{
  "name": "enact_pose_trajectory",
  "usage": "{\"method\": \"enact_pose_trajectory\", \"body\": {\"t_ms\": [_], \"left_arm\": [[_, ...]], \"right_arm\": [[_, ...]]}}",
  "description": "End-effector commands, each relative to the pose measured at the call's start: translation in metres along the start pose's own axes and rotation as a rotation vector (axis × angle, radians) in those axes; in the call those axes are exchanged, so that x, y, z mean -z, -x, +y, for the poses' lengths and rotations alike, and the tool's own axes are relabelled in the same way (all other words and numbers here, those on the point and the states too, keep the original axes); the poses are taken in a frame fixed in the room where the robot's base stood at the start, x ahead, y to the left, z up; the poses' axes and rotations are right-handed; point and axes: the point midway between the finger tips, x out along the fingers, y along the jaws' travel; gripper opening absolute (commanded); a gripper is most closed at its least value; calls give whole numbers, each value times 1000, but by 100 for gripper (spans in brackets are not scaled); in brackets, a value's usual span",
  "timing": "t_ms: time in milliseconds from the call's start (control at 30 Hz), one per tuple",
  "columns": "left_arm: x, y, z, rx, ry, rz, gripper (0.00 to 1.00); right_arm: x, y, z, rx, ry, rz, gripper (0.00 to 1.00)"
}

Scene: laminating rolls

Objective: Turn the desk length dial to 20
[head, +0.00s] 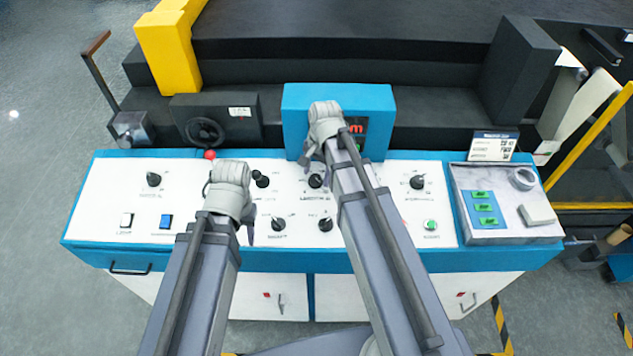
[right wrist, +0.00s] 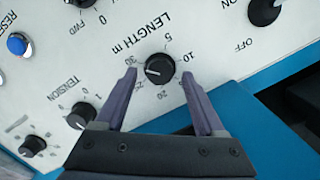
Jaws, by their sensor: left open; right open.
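The length dial (right wrist: 159,69) is a round black knob on the white panel, its "LENGTH m" label upside down in the right wrist view. Numbers ring it, with 20 on the side towards my gripper. A pale mark on the knob points left, roughly between 30 and 25. My right gripper (right wrist: 160,88) is open, its fingers on either side of the dial; I cannot tell whether they touch it. In the head view the dial (head: 316,181) shows just below my right gripper (head: 312,155). My left gripper (head: 228,215) is open over the panel, apart from the length dial.
A tension knob (right wrist: 82,116) sits close to the length dial. A blue display box (head: 295,105) with partly hidden red characters stands behind the panel. Other knobs and buttons surround my arms. A grey tray (head: 500,239) lies at the panel's right end.

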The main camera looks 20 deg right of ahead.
Motion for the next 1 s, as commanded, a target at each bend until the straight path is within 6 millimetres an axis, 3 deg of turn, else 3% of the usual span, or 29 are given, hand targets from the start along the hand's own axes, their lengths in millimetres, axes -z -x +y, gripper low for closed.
{"method": "enact_pose_trajectory", "body": {"t_ms": [100, 400, 1000], "left_arm": [[1, -11, 1, 0, 1, 0, 44], [1, -10, 1, 0, 1, 0, 44], [1, -10, 1, 0, 1, 0, 44]], "right_arm": [[0, -11, 0, 0, 0, 0, 72], [0, -10, 0, 0, 0, 0, 72], [0, -10, 0, 0, 0, 0, 4]]}}
